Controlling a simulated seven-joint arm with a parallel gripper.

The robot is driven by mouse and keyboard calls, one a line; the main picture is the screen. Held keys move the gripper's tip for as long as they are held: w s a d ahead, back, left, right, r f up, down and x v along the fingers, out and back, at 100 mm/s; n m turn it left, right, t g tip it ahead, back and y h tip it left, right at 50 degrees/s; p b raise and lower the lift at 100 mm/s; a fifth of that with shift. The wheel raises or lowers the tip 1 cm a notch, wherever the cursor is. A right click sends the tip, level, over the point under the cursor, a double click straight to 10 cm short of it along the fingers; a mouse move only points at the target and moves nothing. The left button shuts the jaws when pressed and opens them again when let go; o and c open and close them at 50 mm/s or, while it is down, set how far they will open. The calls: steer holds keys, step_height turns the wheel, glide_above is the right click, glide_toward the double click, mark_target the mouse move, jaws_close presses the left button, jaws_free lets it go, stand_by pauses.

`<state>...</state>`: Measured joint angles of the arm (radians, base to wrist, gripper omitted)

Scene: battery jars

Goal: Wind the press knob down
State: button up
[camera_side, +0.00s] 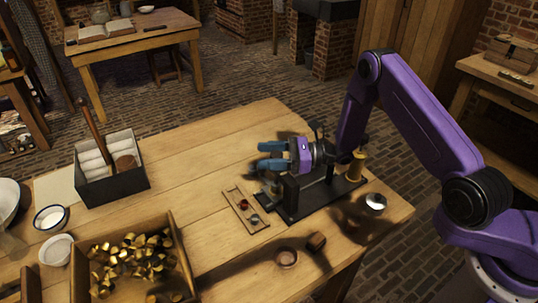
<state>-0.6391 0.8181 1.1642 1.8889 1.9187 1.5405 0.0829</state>
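A small dark press (292,192) stands on a black base plate (325,203) near the right end of the wooden table. My gripper (263,155) is over the press, with its two blue fingers pointing left. My gripper hides much of the upper press.
A yellow cylinder (356,166) stands at the base plate's right end. A narrow wooden tray (238,205) with small parts lies left of the press. A crate (77,266) of brass pieces and a dark box (117,188) stand further left. The table's back middle is clear.

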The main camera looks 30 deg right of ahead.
steer(key=c, duration=0.8)
steer(key=shift+d+m+t+h, duration=0.1)
steer(key=shift+m+t+h, duration=0.2)
steer(key=shift+t, duration=0.1)
steer(key=o, duration=1)
steer(key=v, duration=1.7)
steer(key=shift+s+d, duration=0.1)
steer(key=shift+d, duration=0.1)
